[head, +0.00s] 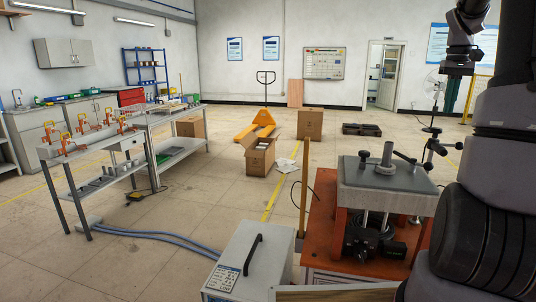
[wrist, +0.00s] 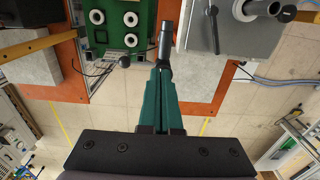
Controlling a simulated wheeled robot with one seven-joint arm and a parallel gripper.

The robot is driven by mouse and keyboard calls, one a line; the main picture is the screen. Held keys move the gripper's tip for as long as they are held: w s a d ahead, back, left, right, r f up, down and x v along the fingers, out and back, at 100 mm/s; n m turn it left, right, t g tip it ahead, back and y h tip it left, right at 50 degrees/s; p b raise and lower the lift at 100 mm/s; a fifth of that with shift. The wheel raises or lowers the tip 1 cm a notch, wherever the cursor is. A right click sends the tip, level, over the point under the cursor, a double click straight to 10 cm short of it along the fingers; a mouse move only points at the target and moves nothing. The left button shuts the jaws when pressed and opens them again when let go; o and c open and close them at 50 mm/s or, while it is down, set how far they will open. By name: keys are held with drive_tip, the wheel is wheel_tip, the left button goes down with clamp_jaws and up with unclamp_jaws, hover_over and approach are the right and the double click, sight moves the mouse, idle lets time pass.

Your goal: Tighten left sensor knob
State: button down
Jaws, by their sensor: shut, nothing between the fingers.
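The induction heater (head: 385,192) is a grey block on an orange stand at the right of the head view. A small black knob (head: 364,155) stands on the left of its top. A metal post and a black lever (head: 404,156) are beside it. The heater top (wrist: 235,45) also shows at the upper right of the wrist view, with a black lever (wrist: 213,28) and a black knob (wrist: 288,13). My gripper (wrist: 164,66) has green fingers, shut and empty, between the heater and a green machine. A grey cylinder (wrist: 165,38) appears beyond the fingertips; contact cannot be told. I cannot tell which wrist-view knob is the left sensor's.
A black ball (wrist: 125,61) on a rod is left of my fingers, near the green machine (wrist: 115,22). A black sensor stand (head: 431,135) stands right of the heater. A grey box with a handle (head: 245,262) is at the front.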

drive_tip(key=shift+f, duration=3.25)
drive_tip(key=shift+w, duration=0.3)
drive_tip(key=shift+w+a, duration=0.1)
drive_tip(key=shift+a, duration=0.4)
drive_tip(key=shift+s+a, duration=0.1)
drive_tip(key=shift+s, duration=0.2)
wheel_tip(320, 180, up, 6)
drive_tip(key=shift+s, duration=0.1)
